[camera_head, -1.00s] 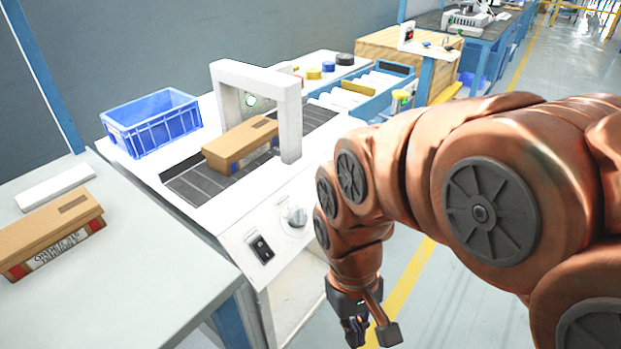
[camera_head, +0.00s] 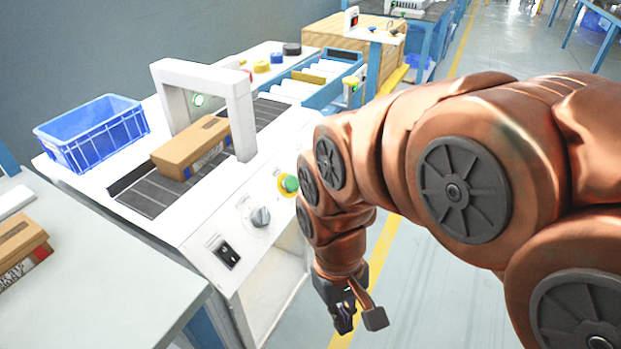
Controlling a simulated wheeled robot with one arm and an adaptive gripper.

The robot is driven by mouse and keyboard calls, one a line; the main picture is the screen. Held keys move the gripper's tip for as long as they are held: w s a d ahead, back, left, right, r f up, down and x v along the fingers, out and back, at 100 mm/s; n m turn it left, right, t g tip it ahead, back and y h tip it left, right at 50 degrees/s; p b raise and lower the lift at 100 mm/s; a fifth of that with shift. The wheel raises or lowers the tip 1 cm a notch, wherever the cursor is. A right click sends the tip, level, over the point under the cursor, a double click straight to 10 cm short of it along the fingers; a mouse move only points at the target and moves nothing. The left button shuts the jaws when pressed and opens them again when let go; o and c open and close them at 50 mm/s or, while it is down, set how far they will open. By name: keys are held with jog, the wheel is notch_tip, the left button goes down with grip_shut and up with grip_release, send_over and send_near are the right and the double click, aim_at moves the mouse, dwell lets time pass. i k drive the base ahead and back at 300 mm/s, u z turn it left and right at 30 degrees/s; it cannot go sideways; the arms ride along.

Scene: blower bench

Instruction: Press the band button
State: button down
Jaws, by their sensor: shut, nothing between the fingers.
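The banding machine (camera_head: 95,215) has a white front panel. A green button (camera_head: 290,184) in a yellow surround is at the panel's right end, just left of my arm. A grey knob (camera_head: 260,216) and a black rocker switch (camera_head: 228,254) are lower left on the same panel. No label tells which control is the band button. My gripper (camera_head: 354,322) is shut and empty. It hangs low over the floor, right of the panel and apart from it. A cardboard box (camera_head: 192,148) lies on the dark belt by the white arch (camera_head: 243,112).
A blue crate (camera_head: 92,138) stands on the machine's left. A grey table (camera_head: 90,295) with another cardboard box (camera_head: 18,250) is at the lower left. A roller conveyor (camera_head: 318,90) lies behind. Open floor shows around my gripper.

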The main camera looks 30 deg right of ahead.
aim_at(291, 181)
jog(key=z, duration=0.9)
jog(key=k, duration=0.65)
jog(key=u, duration=1.1)
jog(key=i, duration=0.5)
jog(key=z, duration=0.05)
